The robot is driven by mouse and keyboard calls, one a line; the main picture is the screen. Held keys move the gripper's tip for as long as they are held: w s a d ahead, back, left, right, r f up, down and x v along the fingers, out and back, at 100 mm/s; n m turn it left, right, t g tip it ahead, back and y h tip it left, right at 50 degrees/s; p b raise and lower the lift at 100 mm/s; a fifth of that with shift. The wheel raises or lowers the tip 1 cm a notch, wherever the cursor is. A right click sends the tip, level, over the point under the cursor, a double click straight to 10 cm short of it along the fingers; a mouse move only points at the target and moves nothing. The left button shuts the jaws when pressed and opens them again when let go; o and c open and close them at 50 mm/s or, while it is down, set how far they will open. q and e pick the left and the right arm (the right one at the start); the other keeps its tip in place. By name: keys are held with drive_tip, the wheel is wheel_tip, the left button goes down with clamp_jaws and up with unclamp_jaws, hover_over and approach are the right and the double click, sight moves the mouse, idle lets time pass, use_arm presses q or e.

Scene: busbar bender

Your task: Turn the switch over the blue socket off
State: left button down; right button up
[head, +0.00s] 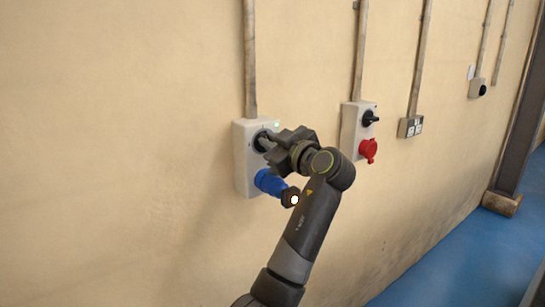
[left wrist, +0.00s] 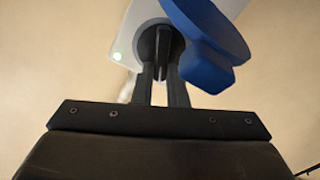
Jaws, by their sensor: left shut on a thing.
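A pale box on the wall (head: 243,165) carries a dark rotary switch (head: 260,141) above a blue socket (head: 268,182). My left gripper (head: 268,143) is at the switch, shut on its handle. The left wrist view shows the dark switch (left wrist: 163,42) with its handle between the two fingers of my left gripper (left wrist: 161,70). The blue socket (left wrist: 208,45) is close beside the fingers there. A small green light (head: 276,125) glows at the box's upper right corner. The gripper hides part of the switch in the head view. My right gripper is not in view.
To the right are a second box (head: 350,128) with a black switch and red socket (head: 368,150), then a grey outlet (head: 410,127). A dark piece with a pale round end (head: 291,198) sits at the blue socket's lower end. The wall at left is bare.

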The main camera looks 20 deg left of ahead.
use_arm(q)
drive_tip(key=shift+f+n+b, duration=0.2)
drive_tip(key=shift+n+b, duration=0.2)
drive_tip(key=shift+b, duration=0.25)
drive_tip(key=shift+s+r+n+b, duration=0.1)
drive_tip(key=shift+r+n+b, duration=0.05)
drive_tip(key=shift+n+b, duration=0.3)
drive_tip(key=c, duration=1.4)
unclamp_jaws()
drive_tip(key=shift+a, duration=0.1)
drive_tip(key=shift+c, duration=0.2)
